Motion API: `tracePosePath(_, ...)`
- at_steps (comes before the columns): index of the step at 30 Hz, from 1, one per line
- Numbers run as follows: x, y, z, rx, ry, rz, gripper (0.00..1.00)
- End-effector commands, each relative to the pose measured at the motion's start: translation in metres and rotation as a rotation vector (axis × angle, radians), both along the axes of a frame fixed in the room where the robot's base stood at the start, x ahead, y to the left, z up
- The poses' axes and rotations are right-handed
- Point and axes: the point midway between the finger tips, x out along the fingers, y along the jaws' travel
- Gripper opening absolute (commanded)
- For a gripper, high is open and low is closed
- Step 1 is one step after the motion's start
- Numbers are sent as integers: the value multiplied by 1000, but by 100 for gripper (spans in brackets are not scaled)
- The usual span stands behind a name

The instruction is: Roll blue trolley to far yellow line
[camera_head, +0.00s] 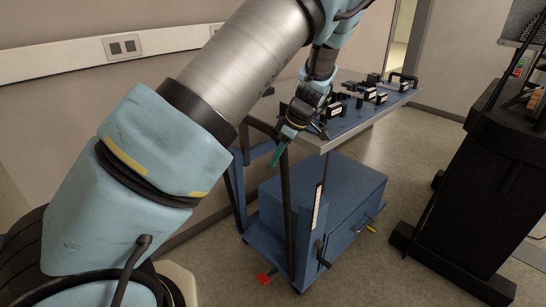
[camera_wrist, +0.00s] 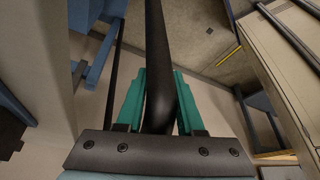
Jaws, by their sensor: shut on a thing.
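The blue trolley (camera_head: 335,195) stands near the wall, upright, with a grey-edged top tray and a blue box-like body below. My gripper (camera_head: 278,155) is at its near left end, with its green fingers pointing down by the dark handle frame. In the wrist view my gripper (camera_wrist: 160,80) is shut on a black handle bar (camera_wrist: 155,40), one green finger on each side. A yellow stripe (camera_wrist: 228,56) crosses the floor in the wrist view; I cannot tell whether it is the far line. No floor line is clear in the head view.
Black and blue fixtures (camera_head: 370,96) sit on the trolley top. A black cabinet (camera_head: 470,175) stands to the right, with open floor (camera_head: 415,140) between. The wall (camera_head: 60,110) runs close behind the trolley.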

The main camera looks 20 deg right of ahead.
Motion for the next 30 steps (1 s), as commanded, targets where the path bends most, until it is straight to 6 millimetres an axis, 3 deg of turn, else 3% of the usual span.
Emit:
tracePosePath(1,6,-16,2,-21,-16,-14,0)
tracePosePath(3,10,-24,2,-21,-16,-14,0)
tracePosePath(30,53,-115,1,-15,-9,-8,0)
